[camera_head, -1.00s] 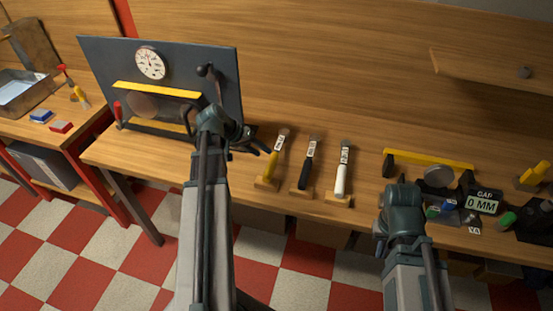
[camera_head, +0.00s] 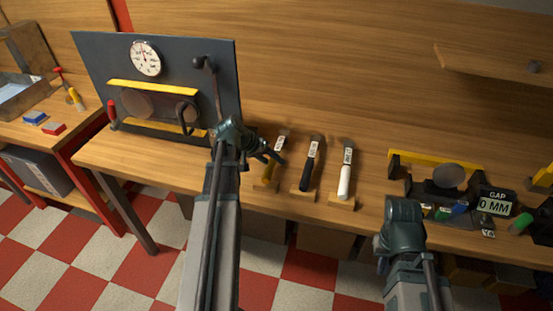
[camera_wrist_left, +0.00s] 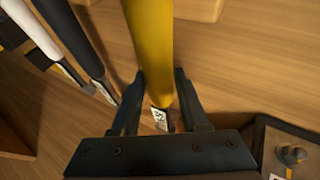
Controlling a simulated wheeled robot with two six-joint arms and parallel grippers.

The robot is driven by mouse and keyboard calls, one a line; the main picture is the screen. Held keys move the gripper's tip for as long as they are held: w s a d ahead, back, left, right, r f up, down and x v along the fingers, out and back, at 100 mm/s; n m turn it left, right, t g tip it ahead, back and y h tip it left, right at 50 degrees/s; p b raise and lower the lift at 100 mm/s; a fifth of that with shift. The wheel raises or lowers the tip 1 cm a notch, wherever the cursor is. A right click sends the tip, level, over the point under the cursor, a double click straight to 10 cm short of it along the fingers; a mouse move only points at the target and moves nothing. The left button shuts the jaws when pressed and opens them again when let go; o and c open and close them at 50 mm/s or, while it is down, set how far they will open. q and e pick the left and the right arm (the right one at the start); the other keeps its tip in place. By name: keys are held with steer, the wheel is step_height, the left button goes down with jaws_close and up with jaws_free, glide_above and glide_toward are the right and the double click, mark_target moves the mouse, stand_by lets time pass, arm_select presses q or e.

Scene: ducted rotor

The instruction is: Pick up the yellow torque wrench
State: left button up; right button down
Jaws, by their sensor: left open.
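The yellow torque wrench (camera_head: 269,172) rests on a small wooden stand at the left end of a row of tools on the bench. My left gripper (camera_head: 273,157) is over it in the head view and hides part of it. In the left wrist view, the yellow wrench (camera_wrist_left: 150,40) lies between the two spread fingers of my left gripper (camera_wrist_left: 160,74), with its white label lower down near the palm. The fingers are open; contact cannot be told. My right gripper (camera_head: 403,210) is beside the bench front at the right, its fingers hidden.
A black-handled tool (camera_head: 309,170) and a white-handled tool (camera_head: 345,175) stand just right of the wrench. A dark panel with a gauge (camera_head: 145,58) rises at the left. A gap display (camera_head: 494,202) and a yellow-barred fixture (camera_head: 435,161) are at the right.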

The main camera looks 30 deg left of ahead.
arm_select(q)
steer(key=shift+r, duration=0.1)
jaws_close()
steer(key=shift+r, duration=0.1)
stand_by(0.3)
